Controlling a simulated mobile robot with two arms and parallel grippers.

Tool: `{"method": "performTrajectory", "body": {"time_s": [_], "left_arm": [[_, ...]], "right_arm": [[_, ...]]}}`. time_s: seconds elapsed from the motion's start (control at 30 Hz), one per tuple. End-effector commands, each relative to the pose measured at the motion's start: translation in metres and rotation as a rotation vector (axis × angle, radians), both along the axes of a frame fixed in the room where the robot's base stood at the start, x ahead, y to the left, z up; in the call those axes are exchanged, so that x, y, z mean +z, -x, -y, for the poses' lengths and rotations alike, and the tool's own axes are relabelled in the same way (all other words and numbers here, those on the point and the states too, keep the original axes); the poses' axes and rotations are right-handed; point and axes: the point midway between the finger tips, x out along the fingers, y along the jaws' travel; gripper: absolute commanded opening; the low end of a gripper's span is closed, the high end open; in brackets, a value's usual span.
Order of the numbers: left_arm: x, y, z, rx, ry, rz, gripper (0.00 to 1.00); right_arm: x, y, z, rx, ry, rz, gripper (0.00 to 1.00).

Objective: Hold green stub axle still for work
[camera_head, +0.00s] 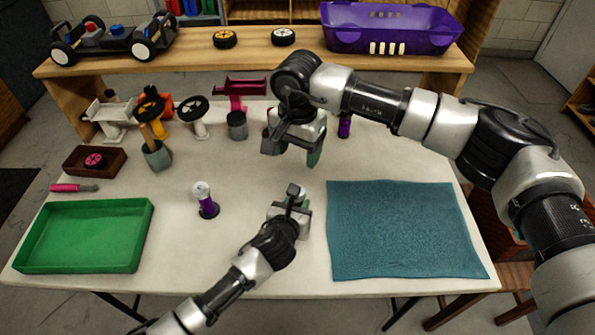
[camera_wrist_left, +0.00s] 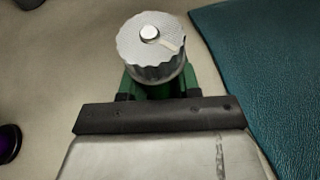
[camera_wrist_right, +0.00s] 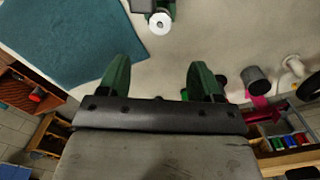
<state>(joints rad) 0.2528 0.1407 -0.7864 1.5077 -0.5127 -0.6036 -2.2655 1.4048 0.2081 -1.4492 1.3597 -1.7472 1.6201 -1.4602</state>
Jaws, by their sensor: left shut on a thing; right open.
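My left gripper (camera_head: 296,196) is shut on the stub axle at the front middle of the table, left of the blue mat. In the left wrist view the stub axle (camera_wrist_left: 152,47) shows a silver ribbed cap with a bright centre pin. Green shows under the cap, but fingers and body are hard to tell apart there. Its cap also shows in the right wrist view (camera_wrist_right: 160,22). My right gripper (camera_head: 303,152) is open and empty above the table, behind the left one. Its two green fingers stand wide apart in the right wrist view (camera_wrist_right: 160,68).
A purple-bodied part (camera_head: 206,203) stands left of my left gripper. The blue mat (camera_head: 405,230) lies right, a green tray (camera_head: 140,238) left. A grey cup (camera_head: 237,126) and several parts stand behind. A shelf (camera_head: 290,58) carries a car chassis (camera_head: 115,42) and a purple bin (camera_head: 390,28).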

Motion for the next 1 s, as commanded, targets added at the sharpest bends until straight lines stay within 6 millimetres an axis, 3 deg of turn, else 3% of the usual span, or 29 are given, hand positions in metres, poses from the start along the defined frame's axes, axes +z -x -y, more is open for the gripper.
{"method": "performTrajectory", "body": {"time_s": [0.2, 0.37, 0.47, 0.8, 1.0], "left_arm": [[0.000, 0.000, 0.000, 0.000, 0.000, 0.000, 0.07], [0.000, 0.000, 0.000, 0.000, 0.000, 0.000, 0.07], [0.000, 0.000, 0.000, 0.000, 0.000, 0.000, 0.07], [0.000, 0.000, 0.000, 0.000, 0.000, 0.000, 0.07], [0.000, 0.000, 0.000, 0.000, 0.000, 0.000, 0.07]], "right_arm": [[0.000, 0.001, -0.001, 0.263, 0.000, 0.000, 0.64], [-0.006, 0.002, -0.001, 0.344, 0.000, -0.001, 0.64], [-0.018, 0.002, -0.001, 0.349, 0.000, -0.002, 0.64], [-0.084, 0.002, -0.001, 0.345, 0.000, -0.003, 0.64], [-0.111, 0.002, -0.001, 0.346, 0.001, -0.002, 0.64]]}}
